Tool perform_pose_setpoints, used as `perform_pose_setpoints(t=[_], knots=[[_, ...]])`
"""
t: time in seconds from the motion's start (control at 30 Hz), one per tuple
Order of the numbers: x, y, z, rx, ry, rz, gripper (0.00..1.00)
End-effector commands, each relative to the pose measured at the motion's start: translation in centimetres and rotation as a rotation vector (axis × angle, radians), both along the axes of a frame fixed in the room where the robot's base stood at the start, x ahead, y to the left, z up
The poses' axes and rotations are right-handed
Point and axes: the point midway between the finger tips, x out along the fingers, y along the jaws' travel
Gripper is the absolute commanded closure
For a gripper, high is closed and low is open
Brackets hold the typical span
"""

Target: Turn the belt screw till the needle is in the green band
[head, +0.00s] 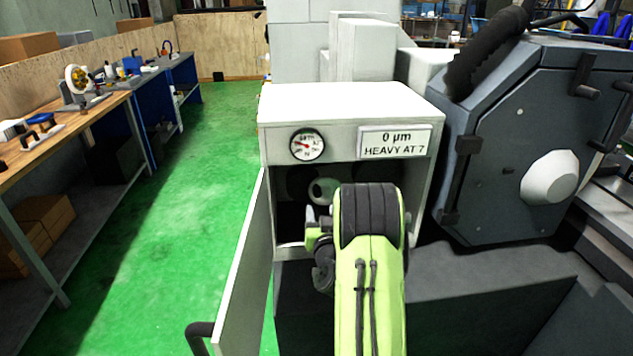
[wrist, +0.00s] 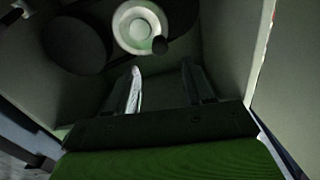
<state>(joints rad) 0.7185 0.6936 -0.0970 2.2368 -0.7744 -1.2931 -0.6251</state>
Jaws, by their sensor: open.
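A round dial gauge (head: 307,145) is on the front of the white cabinet (head: 350,103). It has a small red needle that seems to point to the upper left; I cannot make out a green band. Inside the open cabinet is a pale round wheel (head: 322,190), likely the belt screw. In the wrist view the pale wheel (wrist: 137,27) shows near the top with a dark knob (wrist: 160,45) at its lower right rim. My gripper (wrist: 160,76) is open, its fingers empty below the wheel and apart from it. In the head view my arm hides the fingers.
The cabinet door (head: 240,275) stands open at the left. A sign (head: 395,142) reads "0 µm HEAVY AT 7". Dark round pulleys (wrist: 75,45) sit beside the wheel. Cabinet walls close in around my gripper. A dark grey machine housing (head: 530,140) stands right; green floor lies clear left.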

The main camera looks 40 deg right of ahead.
Motion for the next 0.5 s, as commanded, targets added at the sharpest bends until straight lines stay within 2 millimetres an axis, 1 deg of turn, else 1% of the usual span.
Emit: perform_pose_setpoints(t=[0.03,0.33,0.5], knots=[[0.4,-0.4,0.7,0.002,0.003,-0.001,0.48],[3.4,-2.5,0.7,0.003,-0.001,-0.003,0.48],[5.8,-4.2,0.6,0.003,-0.004,-0.005,0.48]])
